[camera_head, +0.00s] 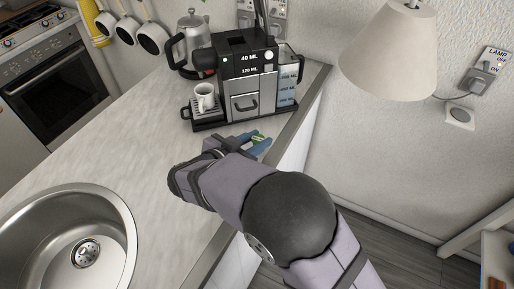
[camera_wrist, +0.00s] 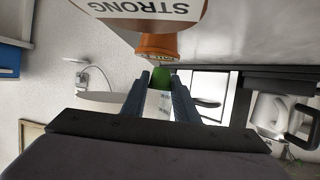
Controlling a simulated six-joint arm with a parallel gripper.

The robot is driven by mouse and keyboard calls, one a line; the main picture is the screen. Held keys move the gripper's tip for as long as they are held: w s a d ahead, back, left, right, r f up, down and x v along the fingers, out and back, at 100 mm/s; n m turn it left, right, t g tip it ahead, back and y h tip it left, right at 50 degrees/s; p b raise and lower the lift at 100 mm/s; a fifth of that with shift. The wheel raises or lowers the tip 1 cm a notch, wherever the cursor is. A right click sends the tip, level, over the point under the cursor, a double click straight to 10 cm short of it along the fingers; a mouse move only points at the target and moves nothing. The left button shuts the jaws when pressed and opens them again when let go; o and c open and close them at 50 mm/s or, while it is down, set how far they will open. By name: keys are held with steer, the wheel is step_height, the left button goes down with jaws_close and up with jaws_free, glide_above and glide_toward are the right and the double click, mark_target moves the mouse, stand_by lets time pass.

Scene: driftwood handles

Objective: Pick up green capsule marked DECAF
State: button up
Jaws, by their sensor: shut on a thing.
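A green capsule (camera_wrist: 163,77) is between the blue fingertips of my gripper (camera_wrist: 160,92) in the wrist view. The fingers are shut on it, and its DECAF mark cannot be read. In the head view my gripper (camera_head: 258,143) is near the counter's right edge, in front of the coffee machine, with a bit of green (camera_head: 258,138) showing between the fingers. Past the green capsule, an orange capsule (camera_wrist: 157,45) with small lettering shows in the wrist view.
The black coffee machine (camera_head: 247,75) stands at the counter's back, with a white cup (camera_head: 205,96) on its left platform. A kettle (camera_head: 190,45) is behind it. A sink (camera_head: 75,240) is at front left. A lamp (camera_head: 390,55) hangs at right. The middle counter (camera_head: 130,140) is clear.

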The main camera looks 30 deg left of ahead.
steer(key=r, duration=0.1)
steer(key=r+b, duration=0.2)
steer(key=shift+s+d+r, duration=0.3)
steer(key=shift+s, duration=0.1)
steer(key=s+d+b, duration=0.6)
steer(key=s+d, duration=0.7)
steer(key=shift+d+r+b, duration=0.15)
steer(key=shift+b, duration=0.2)
